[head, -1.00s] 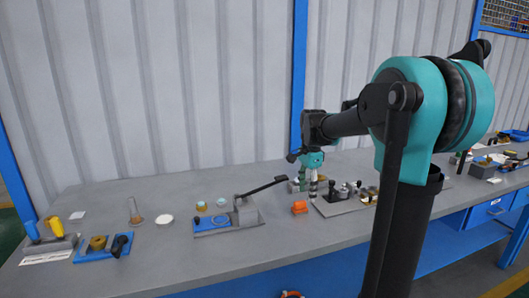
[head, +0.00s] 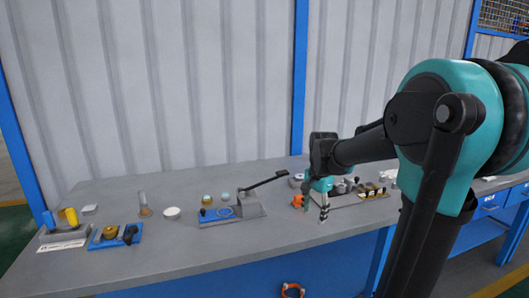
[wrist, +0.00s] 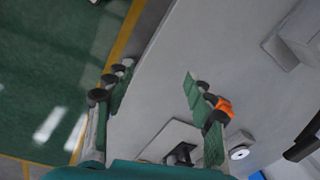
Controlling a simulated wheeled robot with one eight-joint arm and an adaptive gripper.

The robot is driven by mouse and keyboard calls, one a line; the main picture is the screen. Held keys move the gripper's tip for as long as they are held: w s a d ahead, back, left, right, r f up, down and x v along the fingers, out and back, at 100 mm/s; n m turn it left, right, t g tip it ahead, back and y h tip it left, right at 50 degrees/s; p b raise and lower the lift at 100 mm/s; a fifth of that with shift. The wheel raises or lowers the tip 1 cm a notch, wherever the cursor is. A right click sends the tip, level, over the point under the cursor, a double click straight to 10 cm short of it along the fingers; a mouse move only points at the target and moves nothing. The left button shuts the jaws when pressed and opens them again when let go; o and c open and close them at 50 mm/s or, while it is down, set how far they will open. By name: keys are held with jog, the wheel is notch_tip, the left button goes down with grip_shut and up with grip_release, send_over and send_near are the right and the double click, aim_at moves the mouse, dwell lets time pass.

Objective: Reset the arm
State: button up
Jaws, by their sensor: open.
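My gripper (head: 322,213) is over the grey workbench (head: 205,256) in the head view, just right of a small orange part (head: 298,201). In the wrist view my gripper (wrist: 155,82) has its two fingers spread wide, with nothing between them. The orange part (wrist: 222,108) shows there behind the right finger, which partly covers it. I cannot tell whether they touch. My teal and black arm fills the right of the head view and hides part of the bench.
A blue-based lever fixture (head: 228,214) stands left of the orange part. A plate with small parts (head: 362,194) lies behind and right of my gripper. A blue holder (head: 116,236) is at the left. The bench's front left is clear. The green floor (wrist: 45,60) shows past the bench edge.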

jog(key=s+d+f+n+t, duration=0.2)
jog(key=s+f+n, duration=0.8)
jog(key=s, duration=0.7)
notch_tip(320, 180, down, 3)
jog(key=shift+d+f+n+t, duration=0.1)
jog(key=shift+d+n+t, duration=0.2)
jog(key=shift+t, duration=0.3)
jog(key=shift+a, duration=0.1)
